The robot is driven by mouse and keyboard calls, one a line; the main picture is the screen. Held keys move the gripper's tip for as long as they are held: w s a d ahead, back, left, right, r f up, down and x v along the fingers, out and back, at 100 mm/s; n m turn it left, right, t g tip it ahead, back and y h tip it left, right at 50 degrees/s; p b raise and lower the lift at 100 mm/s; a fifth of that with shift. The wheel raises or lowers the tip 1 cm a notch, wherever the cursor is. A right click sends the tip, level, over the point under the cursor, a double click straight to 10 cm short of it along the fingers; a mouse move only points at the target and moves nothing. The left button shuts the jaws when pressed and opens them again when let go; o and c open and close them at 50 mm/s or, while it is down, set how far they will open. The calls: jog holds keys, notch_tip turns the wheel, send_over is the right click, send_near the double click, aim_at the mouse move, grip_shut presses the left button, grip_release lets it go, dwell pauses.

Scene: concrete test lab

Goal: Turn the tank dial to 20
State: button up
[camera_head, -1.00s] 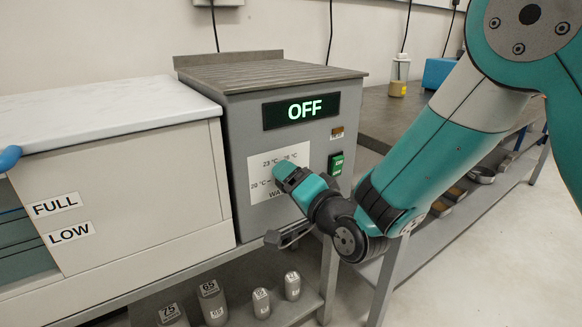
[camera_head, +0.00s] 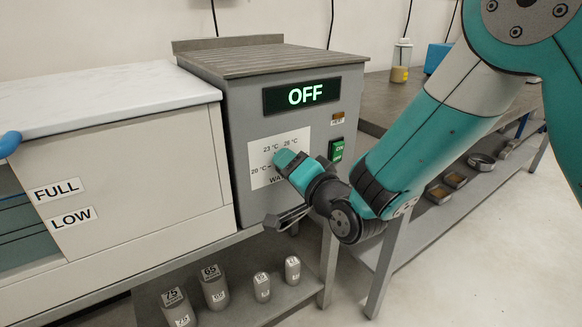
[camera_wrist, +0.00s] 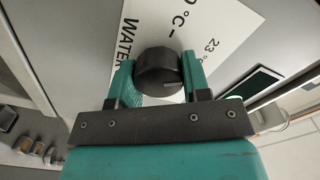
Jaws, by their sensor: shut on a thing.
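The tank dial (camera_wrist: 158,72) is a round black knob on a white label marked with temperatures and "WATER". It shows between my fingers in the wrist view; in the head view my gripper hides it. My gripper (camera_wrist: 160,80) has a finger on each side of the dial and is shut on it. In the head view my gripper (camera_head: 281,163) is at the front of the grey control box (camera_head: 238,115), over the white label (camera_head: 260,172). I cannot tell which mark the dial points to. The box's display (camera_head: 305,95) reads "OFF".
A green switch (camera_head: 337,149) sits right of the label on the box. The tank (camera_head: 130,160) with "FULL" and "LOW" labels stands to the left. Several metal weights (camera_head: 215,288) stand on the shelf below. A bench (camera_head: 400,105) with a jar is at the right.

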jog(key=n+b, duration=0.3)
jog(key=n, duration=0.3)
jog(key=shift+f, duration=0.1)
jog(key=shift+n+b, duration=1.4)
jog(key=shift+n, duration=1.3)
jog(key=o, duration=0.9)
jog(key=shift+a, duration=0.1)
jog(key=shift+s+r, duration=0.1)
jog(key=shift+r, duration=0.1)
jog(key=b+v, duration=1.3)
jog(key=v, duration=0.4)
jog(key=shift+s, duration=0.1)
